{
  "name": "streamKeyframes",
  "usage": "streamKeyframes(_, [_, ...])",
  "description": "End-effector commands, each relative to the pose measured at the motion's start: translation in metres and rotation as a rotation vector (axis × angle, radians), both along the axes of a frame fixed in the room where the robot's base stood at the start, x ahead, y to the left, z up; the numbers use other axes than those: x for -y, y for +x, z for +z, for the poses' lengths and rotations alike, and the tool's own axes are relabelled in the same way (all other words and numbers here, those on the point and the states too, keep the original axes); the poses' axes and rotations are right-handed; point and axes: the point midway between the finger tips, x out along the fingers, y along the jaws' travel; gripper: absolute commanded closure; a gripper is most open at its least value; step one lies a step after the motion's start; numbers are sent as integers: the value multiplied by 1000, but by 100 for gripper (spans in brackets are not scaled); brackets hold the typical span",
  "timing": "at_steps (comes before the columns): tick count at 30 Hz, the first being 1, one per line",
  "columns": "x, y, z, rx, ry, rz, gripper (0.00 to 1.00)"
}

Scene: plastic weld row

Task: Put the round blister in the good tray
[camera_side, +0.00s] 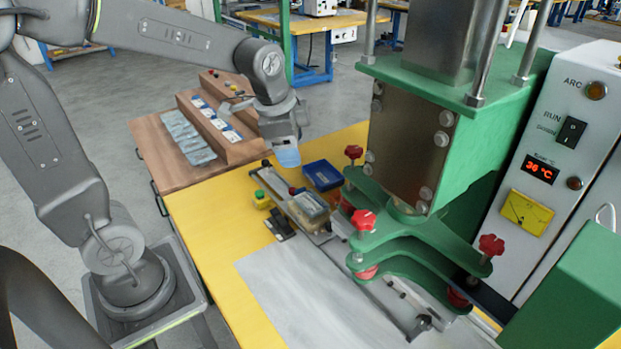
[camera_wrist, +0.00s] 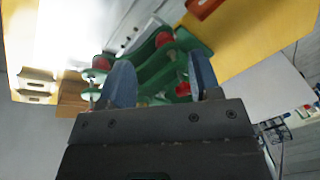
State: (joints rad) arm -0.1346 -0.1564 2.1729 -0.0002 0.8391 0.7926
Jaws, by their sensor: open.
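A clear, greyish blister (camera_side: 310,206) sits in the slide fixture (camera_side: 284,193) in front of the green press; its outline is too small to confirm as round. A blue tray (camera_side: 322,175) lies on the yellow table just behind it; no label shows to mark it as the good tray. My gripper (camera_side: 287,157) hangs above and left of the fixture, apart from the blister and the tray. In the wrist view my gripper's blue fingers (camera_wrist: 162,82) are spread with nothing between them. The blister is not discernible in the wrist view.
The green press (camera_side: 408,150) with red knobs stands right of the fixture. Several clear packs (camera_side: 188,137) lie on a wooden table beside a stepped rack (camera_side: 216,127) with cards. A red tray (camera_wrist: 204,7) shows in the wrist view. The grey sheet (camera_side: 310,285) in front is clear.

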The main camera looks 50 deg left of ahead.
Motion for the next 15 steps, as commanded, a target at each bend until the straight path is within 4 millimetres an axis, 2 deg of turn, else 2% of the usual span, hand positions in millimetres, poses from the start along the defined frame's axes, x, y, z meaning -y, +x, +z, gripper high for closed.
streamKeyframes(1, [-9,16,-13,-37,19,-66,38])
streamKeyframes(6, [-39,63,-59,-132,72,-333,21])
streamKeyframes(12, [-74,101,-128,-226,96,-642,21])
streamKeyframes(15, [-88,111,-158,-255,96,-764,21])
